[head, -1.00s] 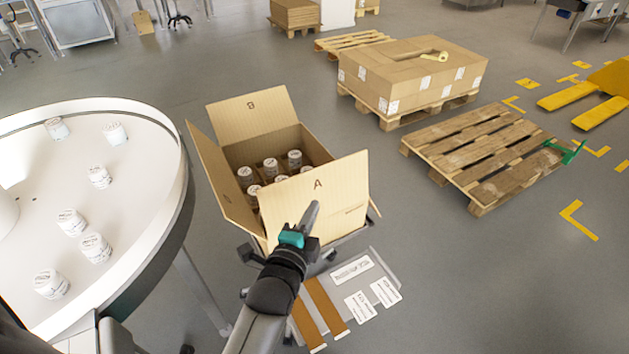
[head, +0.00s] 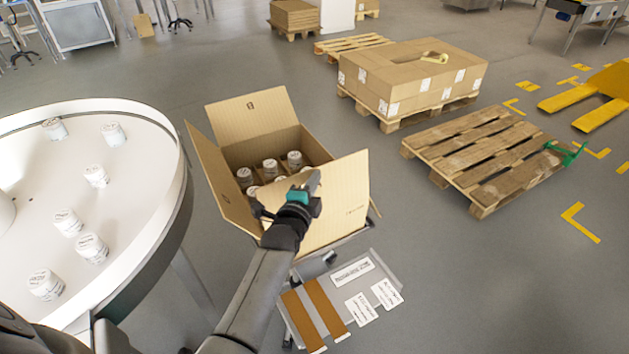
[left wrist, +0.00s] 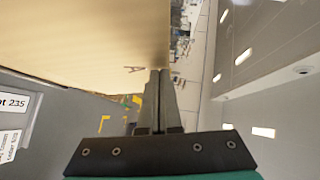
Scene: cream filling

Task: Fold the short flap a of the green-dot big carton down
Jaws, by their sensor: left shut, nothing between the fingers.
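The big carton (head: 236,206) stands open in the head view, with several white lidded tubs (head: 270,166) inside. Its short flap A (head: 343,195) stands up on the near side. The opposite flap B (head: 250,112) and the left long flap (head: 218,178) also stand open. No green dot shows.
A round white table (head: 130,106) with several tubs stands at the left. A tray (head: 373,267) with brown strips and labels is in front of the carton. An empty pallet (head: 490,150) and a loaded pallet are at the right.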

